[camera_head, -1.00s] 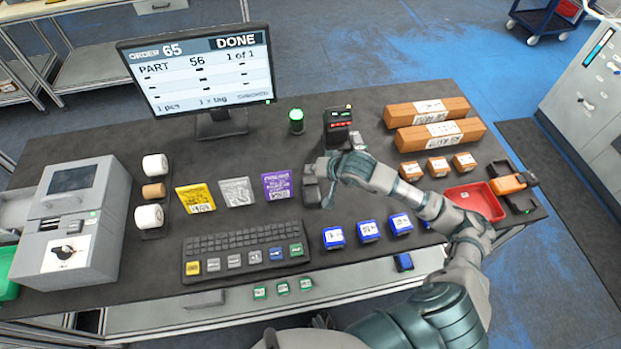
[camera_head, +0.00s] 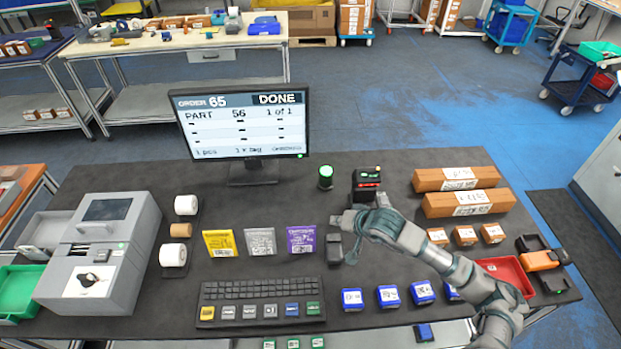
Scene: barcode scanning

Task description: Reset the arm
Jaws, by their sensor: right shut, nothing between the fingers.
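My right arm comes in from the lower right across the table. My right gripper (camera_head: 346,222) is shut and empty, low over the middle of the table. It is in front of a dark device with a red-lit face (camera_head: 367,184) and beside a small dark block (camera_head: 334,249). Whether it touches either one I cannot tell. My left gripper is not in view. The monitor (camera_head: 243,125) reads "ORDER 65", "DONE" and "1 of 1".
Yellow (camera_head: 219,243), grey (camera_head: 260,242) and purple (camera_head: 301,239) packets lie left of my gripper. The keyboard (camera_head: 262,301) is in front. Blue boxes (camera_head: 388,296), small brown boxes (camera_head: 465,235), long cartons (camera_head: 468,203) and a red tray (camera_head: 507,272) surround my arm. A green lamp (camera_head: 325,177) is lit.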

